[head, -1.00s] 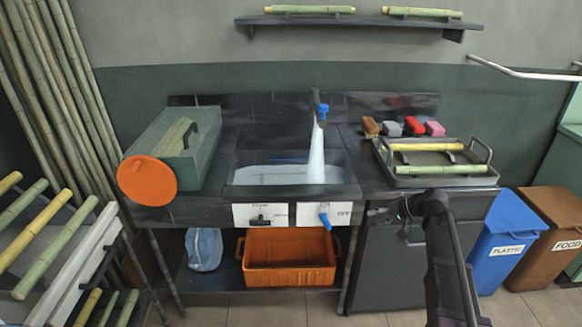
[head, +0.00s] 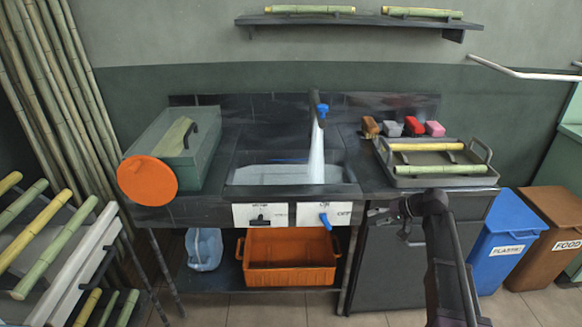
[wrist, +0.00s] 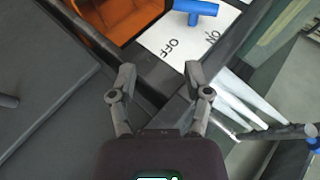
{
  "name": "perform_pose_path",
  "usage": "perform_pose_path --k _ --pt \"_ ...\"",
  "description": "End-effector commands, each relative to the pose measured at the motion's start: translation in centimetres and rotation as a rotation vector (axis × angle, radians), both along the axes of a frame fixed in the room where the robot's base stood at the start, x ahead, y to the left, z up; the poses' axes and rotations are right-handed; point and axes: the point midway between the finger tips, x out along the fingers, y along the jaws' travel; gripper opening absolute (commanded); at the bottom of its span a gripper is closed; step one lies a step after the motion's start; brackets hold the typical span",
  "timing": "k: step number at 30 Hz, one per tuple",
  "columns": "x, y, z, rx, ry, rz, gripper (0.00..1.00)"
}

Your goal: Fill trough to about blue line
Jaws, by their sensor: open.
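The trough (head: 243,190) is a dark basin set in the counter, with pale water in it. A white stream (head: 316,155) falls into it from a spout with a blue fitting (head: 322,111). I cannot make out a blue line. Below the trough, a blue valve handle (head: 325,221) sits on a white ON/OFF label; the handle also shows at the top of the wrist view (wrist: 195,11). My gripper (head: 374,214) is open and empty, right of the blue handle and apart from it. Its two fingers (wrist: 161,78) show in the wrist view.
A black handle (head: 260,219) is on the left label. A green box (head: 140,150) and an orange disc (head: 147,180) stand left of the trough. A tray (head: 440,182) with cane stands right. An orange crate (head: 290,278) and blue jug (head: 205,250) are below.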

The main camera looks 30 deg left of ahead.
Motion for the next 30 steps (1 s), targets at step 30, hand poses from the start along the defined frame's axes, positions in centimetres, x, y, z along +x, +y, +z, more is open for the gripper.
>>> perform_pose_path --k 30 --pt "-2.3 2.6 -3.7 0.363 0.765 -0.439 0.43"
